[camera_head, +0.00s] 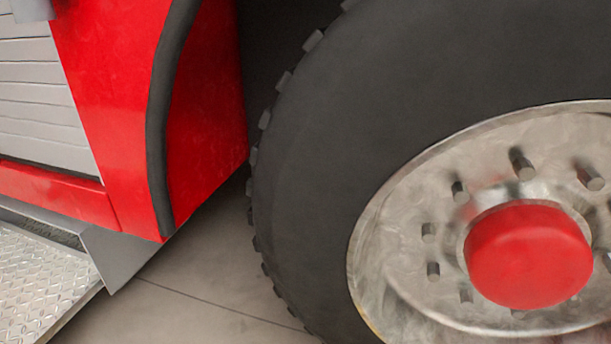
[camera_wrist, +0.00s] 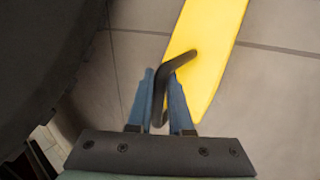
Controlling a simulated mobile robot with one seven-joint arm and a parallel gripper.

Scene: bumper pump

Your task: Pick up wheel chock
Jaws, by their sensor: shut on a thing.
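The wheel chock (camera_wrist: 209,50) is a long yellow piece with a bent black handle (camera_wrist: 162,78). It lies at the upper middle of the wrist view, and its top runs out of the frame. My gripper (camera_wrist: 161,82) has two blue fingers, one on each side of the handle, and is shut on it. I cannot tell whether the chock touches the floor. Neither the chock nor my gripper shows in the head view.
A large black tyre (camera_head: 320,150) with a red hub cap (camera_head: 528,255) fills the right of the head view. The red truck body (camera_head: 205,125) and a metal step (camera_head: 45,285) stand at left. The tyre (camera_wrist: 45,60) is close at left in the wrist view; tiled floor (camera_wrist: 275,90) is clear at right.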

